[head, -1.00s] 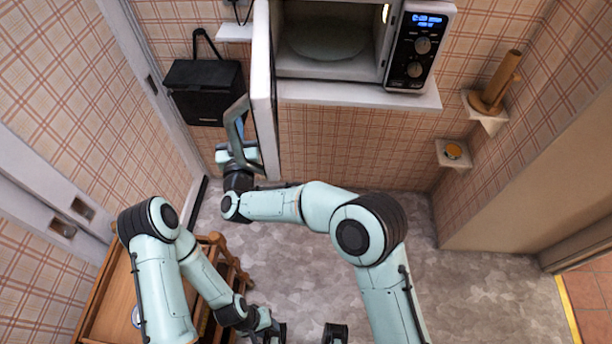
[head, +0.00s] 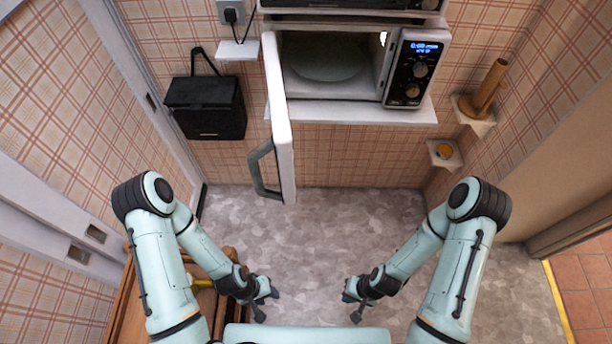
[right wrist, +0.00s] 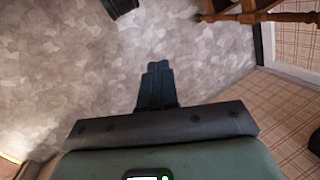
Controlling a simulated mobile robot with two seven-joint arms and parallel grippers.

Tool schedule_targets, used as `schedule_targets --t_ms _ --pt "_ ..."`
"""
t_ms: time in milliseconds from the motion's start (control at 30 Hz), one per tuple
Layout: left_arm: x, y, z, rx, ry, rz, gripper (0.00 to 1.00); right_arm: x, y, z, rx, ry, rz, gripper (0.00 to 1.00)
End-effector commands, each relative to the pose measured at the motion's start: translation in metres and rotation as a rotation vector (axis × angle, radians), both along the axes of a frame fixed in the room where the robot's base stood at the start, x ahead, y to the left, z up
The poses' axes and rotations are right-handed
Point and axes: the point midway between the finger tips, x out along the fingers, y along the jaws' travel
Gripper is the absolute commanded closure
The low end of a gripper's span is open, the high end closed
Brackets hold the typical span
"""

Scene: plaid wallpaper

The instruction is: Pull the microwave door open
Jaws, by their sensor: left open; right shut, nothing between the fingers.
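The microwave (head: 395,70) stands on a white wall shelf, its lit control panel on the right. Its door (head: 280,120) is swung wide open toward me on the left side, so the cavity and the round plate inside show. The door handle (head: 263,170) is on the door's left face, with nothing touching it. My left gripper (head: 265,300) is open and empty, low in front of me. My right gripper (head: 352,302) is shut and empty, drawn back from the door; its closed fingers also show in the right wrist view (right wrist: 158,85) over bare floor.
A wooden cart (head: 120,310) stands at the lower left beneath my left arm. A black box (head: 205,107) hangs on the back wall. Small corner shelves at right hold a wooden holder (head: 487,90) and an orange item (head: 444,151). The grey floor (head: 310,225) between is clear.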

Motion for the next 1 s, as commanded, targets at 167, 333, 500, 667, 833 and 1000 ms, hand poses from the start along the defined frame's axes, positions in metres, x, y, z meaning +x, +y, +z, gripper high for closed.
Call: schedule_targets --t_ms 167,333,500,667,833,1000 --pt "-0.023 -0.001 -0.023 0.000 0.026 -0.001 0.57 0.013 -0.011 -0.014 0.020 0.022 0.098 1.00" --pt "-0.038 -0.001 -0.042 -0.001 0.044 -0.001 0.57 0.039 -0.014 -0.011 0.102 0.017 0.212 1.00" --pt "-0.054 -0.001 -0.068 0.000 0.061 -0.001 0.57 0.092 -0.009 0.022 0.300 -0.087 0.370 1.00" --pt "-0.066 -0.001 -0.094 -0.001 0.075 -0.001 0.57 0.155 0.003 0.102 0.572 -0.370 0.580 1.00" --pt "-0.074 -0.001 -0.117 -0.001 0.085 -0.001 0.57 0.196 0.007 0.230 0.832 -0.848 0.856 1.00" --pt "-0.079 -0.001 -0.132 0.000 0.090 -0.001 0.57 0.193 -0.002 0.343 0.979 -1.313 1.108 1.00"
